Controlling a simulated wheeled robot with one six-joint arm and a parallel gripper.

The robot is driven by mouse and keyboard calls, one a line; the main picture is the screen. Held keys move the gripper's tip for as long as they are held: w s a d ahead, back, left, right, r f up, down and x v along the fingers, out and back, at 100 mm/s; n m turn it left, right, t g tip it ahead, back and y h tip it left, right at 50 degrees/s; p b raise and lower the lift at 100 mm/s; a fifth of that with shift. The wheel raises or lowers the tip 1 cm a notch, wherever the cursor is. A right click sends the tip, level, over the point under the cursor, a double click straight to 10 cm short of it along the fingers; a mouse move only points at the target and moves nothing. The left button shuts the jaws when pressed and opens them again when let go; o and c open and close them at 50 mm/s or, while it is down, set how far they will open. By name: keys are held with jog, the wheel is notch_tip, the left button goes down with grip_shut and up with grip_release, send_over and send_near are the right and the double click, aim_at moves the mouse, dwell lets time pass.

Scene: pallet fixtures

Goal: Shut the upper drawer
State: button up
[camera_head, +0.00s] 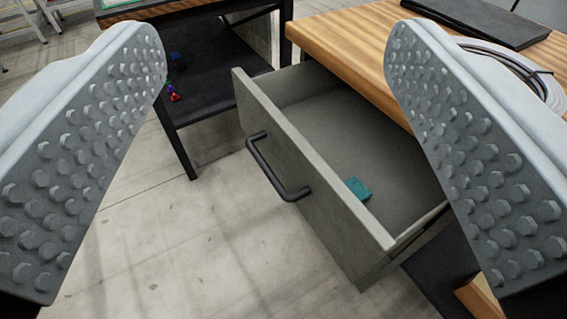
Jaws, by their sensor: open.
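The upper drawer (316,185) is grey and stands pulled out from under a wooden worktop (345,45). A dark bar handle (275,170) is on its front. A teal block (358,188) lies inside, near the drawer front. My gripper (275,60) is open, with one studded finger at the left and one at the right of the view. The drawer front and handle show between the fingers, farther off, and nothing is held. The right finger hides part of the worktop and the drawer's right side.
A dark flat case (480,18) and a coiled cable (515,70) lie on the worktop. A black-framed table with a dark lower shelf (215,90) stands behind at left, with small coloured items on it. The concrete floor (190,240) left of the drawer is clear.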

jog(key=c, duration=0.3)
jog(key=w+f, duration=0.1)
jog(key=w+a+f+n+g, duration=0.1)
jog(key=f, duration=0.1)
jog(key=w+f+n+g, duration=0.1)
jog(key=w+f, duration=0.1)
jog(key=shift+a+y, duration=0.2)
jog(key=shift+y, duration=0.1)
grip_shut()
jog(key=n+g+h, duration=0.6)
jog(key=n+h, duration=1)
jog(key=n, duration=0.6)
send_near(272, 149)
jog(key=x, duration=0.7)
jog(key=shift+w+a, duration=0.1)
